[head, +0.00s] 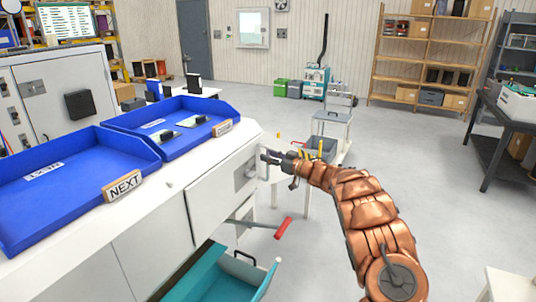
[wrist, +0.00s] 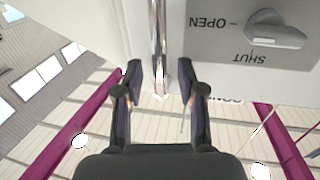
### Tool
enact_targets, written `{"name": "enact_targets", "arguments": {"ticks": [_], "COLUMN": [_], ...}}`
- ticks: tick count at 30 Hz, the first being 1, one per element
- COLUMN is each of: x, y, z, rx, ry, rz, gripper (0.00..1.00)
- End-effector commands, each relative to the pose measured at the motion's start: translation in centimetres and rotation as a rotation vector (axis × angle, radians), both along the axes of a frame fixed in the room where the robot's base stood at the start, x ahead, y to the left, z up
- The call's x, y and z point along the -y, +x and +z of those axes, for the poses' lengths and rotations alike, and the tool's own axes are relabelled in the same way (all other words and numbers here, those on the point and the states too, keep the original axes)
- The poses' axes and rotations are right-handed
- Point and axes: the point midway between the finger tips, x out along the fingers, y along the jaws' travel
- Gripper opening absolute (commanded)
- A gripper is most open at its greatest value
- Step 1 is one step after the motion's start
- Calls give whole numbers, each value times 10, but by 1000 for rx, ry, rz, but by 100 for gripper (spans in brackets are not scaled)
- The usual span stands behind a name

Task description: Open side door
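The white machine cabinet (head: 150,225) fills the left of the head view. A white door panel (head: 215,195) is on its side and looks closed. A grey plate (head: 245,174) is on the panel. In the wrist view, upside down, a grey knob (wrist: 275,38) sits on this plate, marked OPEN and SHUT. A shiny metal bar handle (wrist: 158,45) is left of the plate. My gripper (head: 268,156) is at the cabinet's right end. In the wrist view, my gripper (wrist: 163,82) is open, its fingers on either side of the bar with gaps; contact is not visible.
Blue trays (head: 75,180) lie on the cabinet top. Below, a teal drawer (head: 225,280) stands open, and a red-ended lever (head: 283,228) sticks out. A small cart (head: 318,150) is behind my gripper.

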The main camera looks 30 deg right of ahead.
Motion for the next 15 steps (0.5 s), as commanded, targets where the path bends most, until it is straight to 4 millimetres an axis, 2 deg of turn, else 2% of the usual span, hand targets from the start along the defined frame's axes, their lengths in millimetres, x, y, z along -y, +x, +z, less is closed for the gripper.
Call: {"name": "enact_targets", "arguments": {"ticks": [6,14,15], "x": [-4,-4,-4], "y": [11,11,11], "z": [-1,-1,-1], "rx": [-1,-1,-1], "ry": [3,2,2], "rz": [-1,-2,-2], "gripper": [39,39,36]}}
